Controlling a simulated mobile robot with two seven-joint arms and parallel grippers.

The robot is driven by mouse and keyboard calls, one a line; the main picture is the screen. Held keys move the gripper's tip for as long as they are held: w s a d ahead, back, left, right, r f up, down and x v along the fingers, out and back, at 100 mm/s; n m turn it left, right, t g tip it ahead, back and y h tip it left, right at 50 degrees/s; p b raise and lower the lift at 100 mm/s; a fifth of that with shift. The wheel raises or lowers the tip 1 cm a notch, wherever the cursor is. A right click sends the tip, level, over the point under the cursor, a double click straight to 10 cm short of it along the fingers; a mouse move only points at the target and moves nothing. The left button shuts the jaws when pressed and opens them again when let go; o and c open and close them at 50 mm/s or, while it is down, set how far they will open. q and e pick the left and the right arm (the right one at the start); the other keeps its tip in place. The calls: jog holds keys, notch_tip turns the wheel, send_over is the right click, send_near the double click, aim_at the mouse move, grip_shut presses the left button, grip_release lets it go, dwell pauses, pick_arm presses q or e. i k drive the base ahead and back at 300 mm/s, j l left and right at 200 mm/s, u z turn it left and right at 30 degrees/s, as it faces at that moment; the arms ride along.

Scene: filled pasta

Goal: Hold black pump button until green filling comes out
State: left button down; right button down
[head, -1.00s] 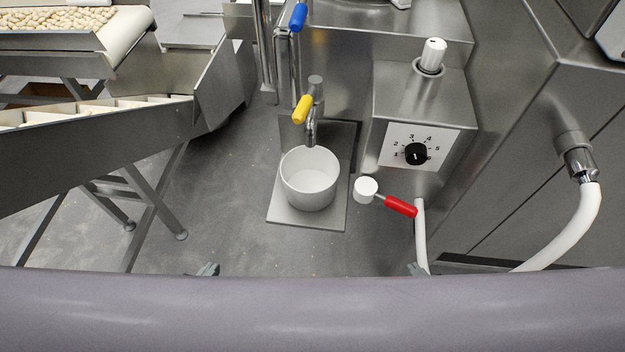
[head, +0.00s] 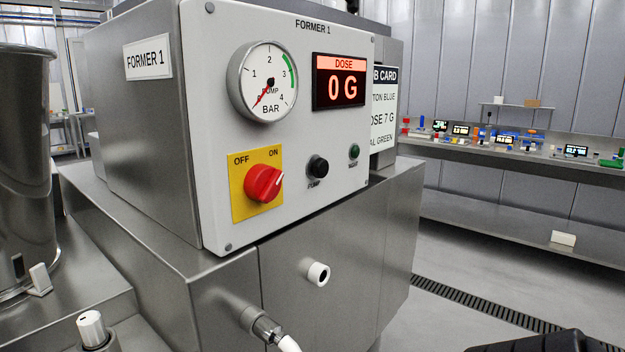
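The black pump button (head: 317,167) sits on the front panel (head: 222,120) of Former 1, above a small label reading PUMP. Nothing touches it. The red rotary switch (head: 263,184) on its yellow plate points toward ON. The round pressure gauge (head: 265,83) has its red needle near the low end. The red dose display (head: 340,82) reads 0 G. A small dark green lamp or button (head: 354,151) is right of the pump button. A white-tipped outlet (head: 318,273) sticks out below the panel; no green filling shows at it. Neither gripper is in view.
A metal hopper (head: 25,150) stands at the left edge. A white knob (head: 91,328) and a white hose (head: 288,343) are at the bottom. A partly hidden job card (head: 383,110) is behind the panel. A bench (head: 500,158) with small items is at right, beyond open floor.

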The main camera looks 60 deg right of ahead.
aim_at(319, 168)
jog(key=k+z, duration=0.1)
jog(key=z, duration=0.4)
jog(key=k+z, duration=0.1)
jog(key=z, duration=0.9)
jog(key=k+l, duration=0.05)
jog(key=l, duration=0.05)
